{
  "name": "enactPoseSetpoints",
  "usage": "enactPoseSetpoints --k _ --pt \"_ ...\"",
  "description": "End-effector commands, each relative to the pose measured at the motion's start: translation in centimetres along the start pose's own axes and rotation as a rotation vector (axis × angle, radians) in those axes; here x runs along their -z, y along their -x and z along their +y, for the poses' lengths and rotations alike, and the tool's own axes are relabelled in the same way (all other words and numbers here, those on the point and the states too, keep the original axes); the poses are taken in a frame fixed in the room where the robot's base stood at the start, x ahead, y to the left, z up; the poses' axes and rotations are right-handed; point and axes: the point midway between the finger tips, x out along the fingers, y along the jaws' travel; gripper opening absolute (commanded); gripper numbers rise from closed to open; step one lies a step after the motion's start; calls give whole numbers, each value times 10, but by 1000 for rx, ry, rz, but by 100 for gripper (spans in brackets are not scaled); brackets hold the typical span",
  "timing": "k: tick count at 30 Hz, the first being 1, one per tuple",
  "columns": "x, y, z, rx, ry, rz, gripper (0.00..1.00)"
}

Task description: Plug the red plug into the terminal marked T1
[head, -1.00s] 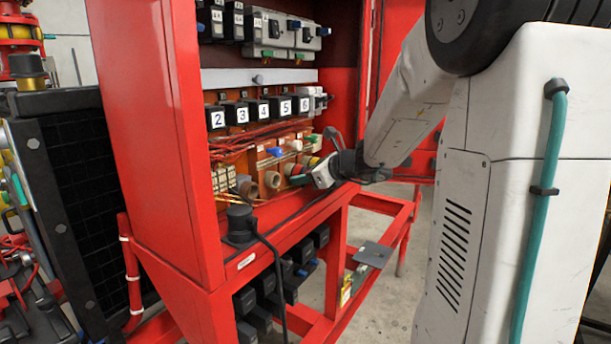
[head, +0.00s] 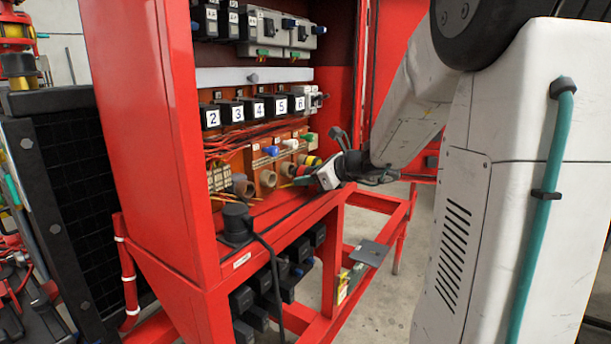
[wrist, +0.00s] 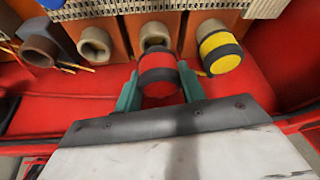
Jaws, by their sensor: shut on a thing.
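The red plug (wrist: 158,75), with dark bands, sits between the green fingers of my gripper (wrist: 160,80) in the wrist view. My gripper is shut on it. Just beyond the plug is a round tan socket (wrist: 155,34) with its opening visible; the plug overlaps its lower rim in the picture. I cannot tell whether they touch. No T1 marking is readable, so I cannot tell which socket is T1. In the head view my gripper (head: 309,179) is at the cabinet's lower opening, beside the socket row (head: 268,178); the red plug is not clear there.
A yellow plug (wrist: 220,48) fills the socket to the right. The red cabinet's side wall (head: 145,130) and a black cable fitting (head: 238,222) stand near. Numbered black blocks (head: 256,108) are above.

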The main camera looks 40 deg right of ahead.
Motion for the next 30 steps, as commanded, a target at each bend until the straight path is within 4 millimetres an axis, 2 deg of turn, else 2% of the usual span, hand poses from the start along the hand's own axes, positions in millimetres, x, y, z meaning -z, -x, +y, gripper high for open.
enactPoseSetpoints --k 15,30 --pt "8 18 0 0 0 -1 18" --pt "2 21 -1 -1 2 -2 18"
